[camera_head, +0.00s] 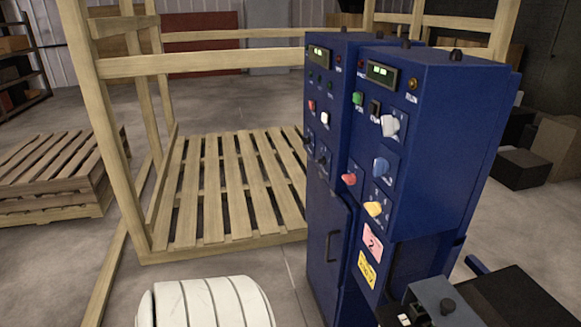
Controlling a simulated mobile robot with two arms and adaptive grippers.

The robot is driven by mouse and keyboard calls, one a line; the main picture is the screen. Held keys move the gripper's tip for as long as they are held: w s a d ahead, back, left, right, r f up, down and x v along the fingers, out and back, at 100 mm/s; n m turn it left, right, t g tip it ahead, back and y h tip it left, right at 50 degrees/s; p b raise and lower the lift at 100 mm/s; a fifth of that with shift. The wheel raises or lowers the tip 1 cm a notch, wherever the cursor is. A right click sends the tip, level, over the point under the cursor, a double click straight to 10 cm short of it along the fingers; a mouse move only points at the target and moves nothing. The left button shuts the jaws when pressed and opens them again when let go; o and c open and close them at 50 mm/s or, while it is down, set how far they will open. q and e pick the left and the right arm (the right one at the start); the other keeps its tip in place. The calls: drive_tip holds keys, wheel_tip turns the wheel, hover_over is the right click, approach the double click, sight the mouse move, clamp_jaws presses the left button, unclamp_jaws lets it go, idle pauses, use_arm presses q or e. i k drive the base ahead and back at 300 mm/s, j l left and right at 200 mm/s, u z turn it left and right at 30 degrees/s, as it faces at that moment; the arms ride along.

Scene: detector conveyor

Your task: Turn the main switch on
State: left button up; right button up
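A dark blue control cabinet (432,152) stands upright at centre right, its panel angled toward the left. The panel carries a white knob (389,125), a blue knob (381,167), a yellow knob (374,208) and a red knob (349,179). A green button (357,98) and a small black switch (374,107) sit higher up. A lit green display (381,72) is near the top. The labels are too small to tell which control is the main switch.
A second blue panel (319,100) adjoins on the left. A wooden frame (110,130) with a slatted pallet base (230,190) stands behind. Another pallet stack (60,180) is at left. A small blue-grey box with a black knob (440,300) is at bottom right. Floor shows between.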

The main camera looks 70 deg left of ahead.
sight(350, 179)
drive_tip(key=u, duration=1.7)
